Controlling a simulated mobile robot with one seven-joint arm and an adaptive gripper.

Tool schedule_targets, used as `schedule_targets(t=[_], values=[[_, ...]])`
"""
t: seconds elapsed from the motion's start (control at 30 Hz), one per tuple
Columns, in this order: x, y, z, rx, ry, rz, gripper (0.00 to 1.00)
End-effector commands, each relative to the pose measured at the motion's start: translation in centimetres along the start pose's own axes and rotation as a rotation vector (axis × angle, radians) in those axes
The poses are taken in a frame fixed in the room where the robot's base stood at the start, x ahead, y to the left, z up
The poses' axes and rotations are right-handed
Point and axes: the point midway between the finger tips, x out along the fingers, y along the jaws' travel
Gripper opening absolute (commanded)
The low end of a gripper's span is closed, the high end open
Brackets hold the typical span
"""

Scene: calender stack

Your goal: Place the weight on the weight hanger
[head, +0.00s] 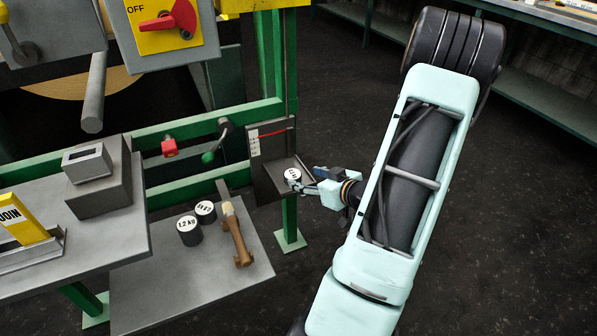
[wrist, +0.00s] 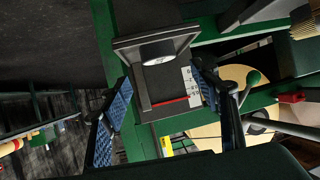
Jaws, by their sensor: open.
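A small dark weight with a white labelled top (head: 293,174) sits on the grey tray of the weight hanger (head: 272,190). The weight also shows in the wrist view (wrist: 158,51), on the hanger's tray (wrist: 186,35). My gripper (head: 308,186) is at the tray's right side, close to the weight. In the wrist view my open gripper (wrist: 162,82) has its two blue-padded fingers wide apart, with the weight beyond the fingertips and nothing between the pads. Whether a finger touches the weight cannot be told in the head view.
Two dark weights, one marked 1.2 kg (head: 189,232) and one behind it (head: 206,212), stand on the low grey shelf (head: 150,290) beside a brown wooden-handled tool (head: 237,236). A green-knobbed lever (head: 208,157) and green frame bars lie left of the hanger. The floor at right is clear.

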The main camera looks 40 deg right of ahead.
Motion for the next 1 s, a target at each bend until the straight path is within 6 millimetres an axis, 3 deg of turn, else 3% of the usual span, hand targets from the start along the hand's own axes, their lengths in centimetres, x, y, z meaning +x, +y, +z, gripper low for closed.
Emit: schedule_targets(t=[0.1, 0.3, 1.0], values=[[-2.6, 0.1, -0.3, 0.001, 0.000, 0.003, 0.56], [-4.9, 0.1, -0.1, 0.000, 0.000, 0.001, 0.56], [-5.3, 0.2, 0.0, -0.003, -0.001, 0.003, 0.56]])
